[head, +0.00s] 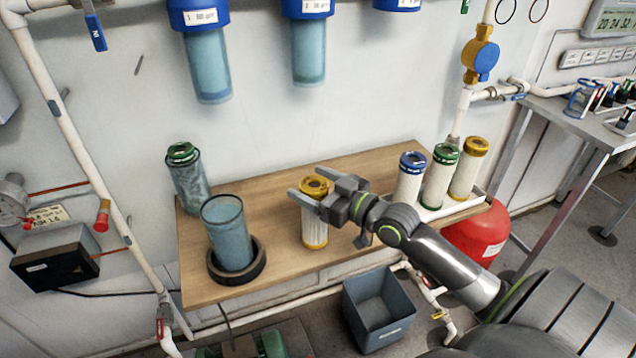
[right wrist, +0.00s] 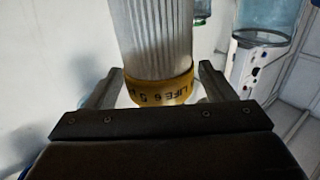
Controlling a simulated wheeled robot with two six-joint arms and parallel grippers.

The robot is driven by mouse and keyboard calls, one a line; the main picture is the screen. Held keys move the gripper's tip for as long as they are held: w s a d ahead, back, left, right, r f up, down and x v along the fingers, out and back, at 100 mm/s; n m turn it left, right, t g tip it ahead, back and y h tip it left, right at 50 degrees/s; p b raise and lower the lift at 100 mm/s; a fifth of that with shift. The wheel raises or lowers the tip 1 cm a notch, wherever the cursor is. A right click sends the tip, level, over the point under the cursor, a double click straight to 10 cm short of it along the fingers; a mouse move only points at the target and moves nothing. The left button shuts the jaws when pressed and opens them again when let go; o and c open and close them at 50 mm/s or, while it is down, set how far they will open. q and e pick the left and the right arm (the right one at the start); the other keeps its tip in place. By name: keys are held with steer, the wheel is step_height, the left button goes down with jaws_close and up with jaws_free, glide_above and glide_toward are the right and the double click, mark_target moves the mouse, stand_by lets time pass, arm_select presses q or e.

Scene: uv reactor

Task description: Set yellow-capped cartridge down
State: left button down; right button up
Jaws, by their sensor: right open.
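A white pleated cartridge with a yellow cap (head: 314,226) stands upright on the wooden shelf (head: 275,235), right of the clear blue housing cup. It also shows in the right wrist view (right wrist: 158,42), with its yellow lettered band between the fingers. My right gripper (head: 307,183) is at the cartridge's top end. Its fingers are open on either side of the cap, and a small gap shows beside the band in the right wrist view. A second yellow-capped cartridge (head: 468,172) stands at the shelf's right end. My left gripper is out of view.
A blue cup (head: 228,240) sits in a black ring at the shelf's front left. A green-topped housing (head: 187,180) stands behind it. Blue-capped (head: 409,180) and green-capped (head: 439,180) cartridges stand on the right. A grey bin (head: 379,325) is below the shelf.

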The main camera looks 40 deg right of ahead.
steer(key=shift+r, duration=0.2)
steer(key=shift+s+d+f, duration=0.1)
steer(key=shift+s, duration=0.2)
steer(key=p+v, duration=0.3)
steer(key=v, duration=0.8)
steer(key=shift+s+p, duration=0.2)
steer(key=shift+p, duration=0.2)
